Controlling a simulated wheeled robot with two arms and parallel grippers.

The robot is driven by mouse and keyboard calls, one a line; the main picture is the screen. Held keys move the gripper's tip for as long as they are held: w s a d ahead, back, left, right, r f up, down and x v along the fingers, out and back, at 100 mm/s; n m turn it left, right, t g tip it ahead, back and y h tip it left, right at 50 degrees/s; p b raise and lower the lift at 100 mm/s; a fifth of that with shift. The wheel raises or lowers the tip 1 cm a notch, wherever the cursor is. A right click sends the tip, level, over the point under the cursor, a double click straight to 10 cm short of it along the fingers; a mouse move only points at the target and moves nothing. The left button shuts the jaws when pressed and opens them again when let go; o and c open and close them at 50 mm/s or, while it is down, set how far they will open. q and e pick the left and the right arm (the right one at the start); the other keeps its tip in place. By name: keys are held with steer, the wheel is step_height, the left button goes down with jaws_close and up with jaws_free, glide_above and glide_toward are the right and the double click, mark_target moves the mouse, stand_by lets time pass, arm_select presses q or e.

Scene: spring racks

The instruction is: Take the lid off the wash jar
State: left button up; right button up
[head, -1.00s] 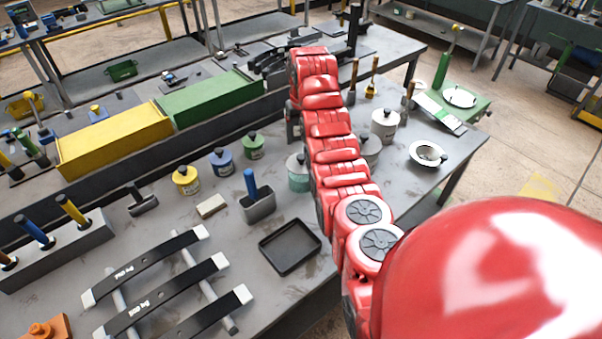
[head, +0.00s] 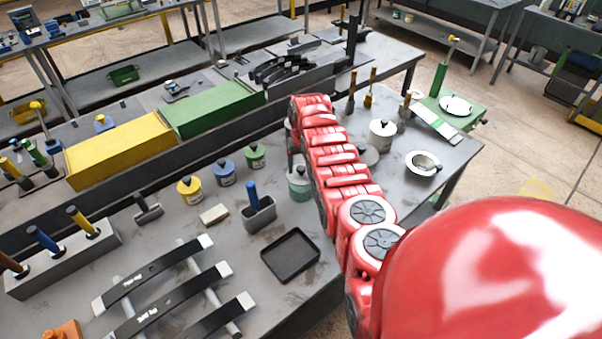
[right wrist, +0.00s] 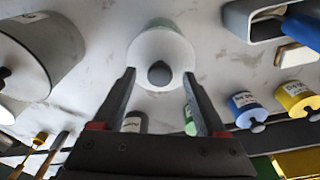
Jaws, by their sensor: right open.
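A pale green jar (head: 300,188) with a light lid stands on the grey bench, partly hidden behind my right arm in the head view. I cannot read its label. In the right wrist view its white lid (right wrist: 144,50) has a round dark knob (right wrist: 160,73). My right gripper (right wrist: 159,76) is open, with one finger on each side of the knob in that view. Contact cannot be made out, and nothing is held. In the head view this gripper is mostly hidden by my red arm. My left gripper is not in view.
Yellow (head: 190,189), blue (head: 224,172) and green (head: 254,155) jars stand to the left. A grey holder (head: 259,215) with a blue handle and a black tray (head: 290,255) are nearer. A white canister (head: 381,136) stands right of my arm.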

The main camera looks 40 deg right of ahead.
jaws_close()
stand_by(0.3)
steer(key=shift+r, duration=0.15)
stand_by(0.3)
